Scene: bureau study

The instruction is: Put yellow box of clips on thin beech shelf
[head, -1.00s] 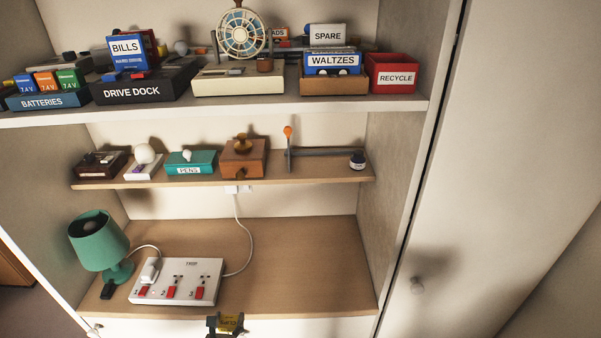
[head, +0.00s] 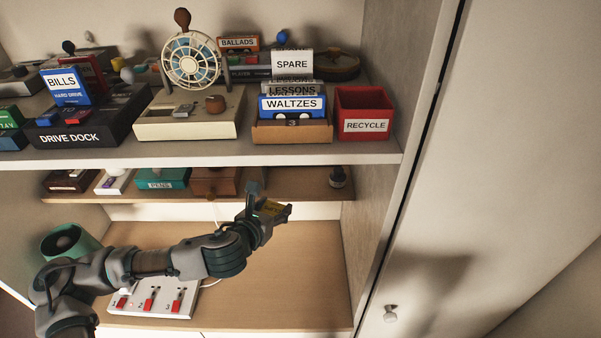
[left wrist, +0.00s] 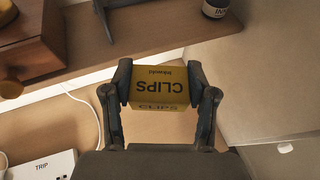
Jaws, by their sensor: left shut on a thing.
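The yellow box of clips (left wrist: 160,88) is held between the two fingers of my left gripper (left wrist: 160,85), its "CLIPS" lettering upside down in the left wrist view. In the head view my left gripper (head: 268,212) is shut on the box (head: 275,209), in front of the thin beech shelf (head: 312,183) near its right part. The box's height relative to the shelf is hard to tell. The shelf also shows in the left wrist view (left wrist: 150,35), beyond the box. My right gripper is not in view.
On the thin shelf stand an ink bottle (head: 337,176) at the right end and a teal pens box (head: 162,178), with a brown wooden box (head: 214,181) beside it. A thick white shelf (head: 220,152) overhangs it. The lower desk surface (head: 290,285) is largely bare at right.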

